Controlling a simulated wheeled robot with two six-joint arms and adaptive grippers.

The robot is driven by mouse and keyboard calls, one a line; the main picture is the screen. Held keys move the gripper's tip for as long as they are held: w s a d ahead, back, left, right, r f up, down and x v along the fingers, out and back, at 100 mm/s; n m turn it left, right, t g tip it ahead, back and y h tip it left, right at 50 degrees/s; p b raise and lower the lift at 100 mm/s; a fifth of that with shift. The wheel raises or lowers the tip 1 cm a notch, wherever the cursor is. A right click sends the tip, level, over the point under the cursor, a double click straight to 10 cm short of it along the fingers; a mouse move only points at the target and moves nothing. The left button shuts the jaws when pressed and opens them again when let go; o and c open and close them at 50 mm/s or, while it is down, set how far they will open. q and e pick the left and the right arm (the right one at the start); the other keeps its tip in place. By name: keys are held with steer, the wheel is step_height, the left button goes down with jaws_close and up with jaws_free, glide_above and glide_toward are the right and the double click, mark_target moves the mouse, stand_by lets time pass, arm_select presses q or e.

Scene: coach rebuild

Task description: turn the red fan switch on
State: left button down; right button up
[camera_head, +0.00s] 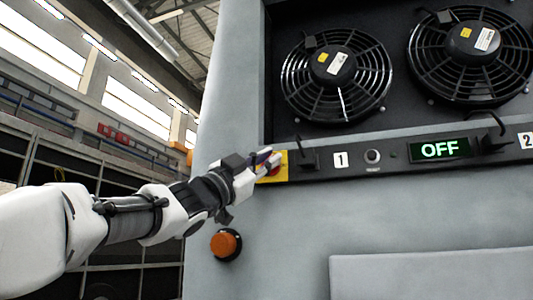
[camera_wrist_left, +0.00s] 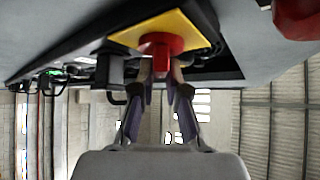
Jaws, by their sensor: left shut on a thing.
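The red fan switch (camera_wrist_left: 161,45) sits on a yellow plate (camera_wrist_left: 185,30) in the left wrist view. In the head view the yellow plate (camera_head: 284,174) is at the left end of the black control strip, and the switch (camera_head: 274,168) is mostly hidden by my gripper. My left gripper (camera_head: 268,163) is at the switch, and in the left wrist view its two fingers (camera_wrist_left: 161,75) are shut on the switch's red handle. A display (camera_head: 440,149) on the strip reads OFF in green. My right gripper is in neither view.
Two black fans (camera_head: 337,75) (camera_head: 470,52) are set in the panel above the strip. A small round knob (camera_head: 373,156) and a label 1 (camera_head: 341,159) are on the strip. An orange round lamp or button (camera_head: 226,244) is on the grey panel below my gripper.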

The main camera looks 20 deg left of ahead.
arm_select(q)
steer(key=m+g, duration=0.3)
steer(key=m, duration=0.1)
steer(key=m+g, duration=0.4)
steer(key=m, duration=0.1)
steer(key=shift+f, duration=0.15)
steer(key=shift+m+g, duration=0.4)
steer(key=shift+m, duration=0.2)
steer(key=c, duration=1.2)
jaws_free()
steer(key=shift+c, duration=0.2)
steer(key=shift+o, duration=0.3)
steer(key=shift+w, duration=0.15)
